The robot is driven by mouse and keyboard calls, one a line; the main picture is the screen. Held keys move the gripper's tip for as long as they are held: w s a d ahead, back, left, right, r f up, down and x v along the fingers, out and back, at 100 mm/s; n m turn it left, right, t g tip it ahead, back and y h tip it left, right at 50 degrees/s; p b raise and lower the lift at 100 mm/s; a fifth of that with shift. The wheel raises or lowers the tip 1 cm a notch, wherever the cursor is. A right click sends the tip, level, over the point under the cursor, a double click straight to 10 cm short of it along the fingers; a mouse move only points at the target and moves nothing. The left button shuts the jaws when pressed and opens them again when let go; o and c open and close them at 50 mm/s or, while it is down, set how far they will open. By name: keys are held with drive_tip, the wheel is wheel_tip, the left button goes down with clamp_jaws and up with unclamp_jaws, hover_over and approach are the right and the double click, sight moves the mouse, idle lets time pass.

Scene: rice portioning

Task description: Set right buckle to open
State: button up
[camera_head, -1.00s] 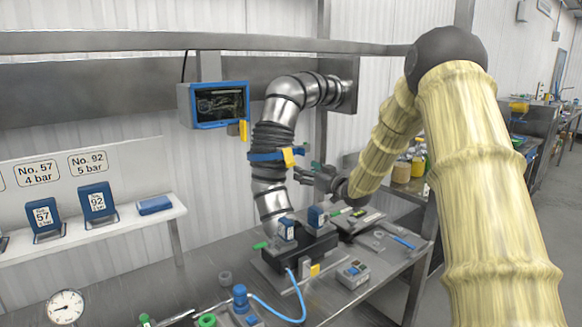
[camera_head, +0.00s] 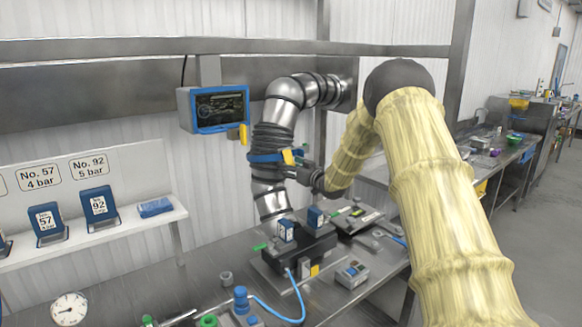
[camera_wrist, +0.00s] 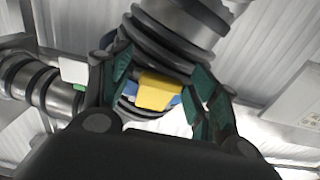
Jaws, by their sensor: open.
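The right buckle is a yellow tab (camera_head: 290,156) on a blue clamp band (camera_head: 262,157) around the ribbed dark sleeve (camera_head: 272,137) of the steel pipe. My gripper (camera_head: 298,168) is at the right side of the band, close to the yellow tab. In the wrist view, the yellow tab (camera_wrist: 158,91) lies between the two open fingers with green pads (camera_wrist: 163,78), and some of the blue band (camera_wrist: 188,101) shows behind it. I cannot tell whether the fingers touch the tab.
The pipe (camera_head: 287,95) bends to the back wall. A blue-framed screen (camera_head: 220,109) hangs left of it. Below stands a dark machine block (camera_head: 300,250) with a blue hose (camera_head: 272,309) on the steel table. A shelf (camera_head: 130,225) with blue number stands is at left.

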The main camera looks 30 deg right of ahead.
clamp_jaws()
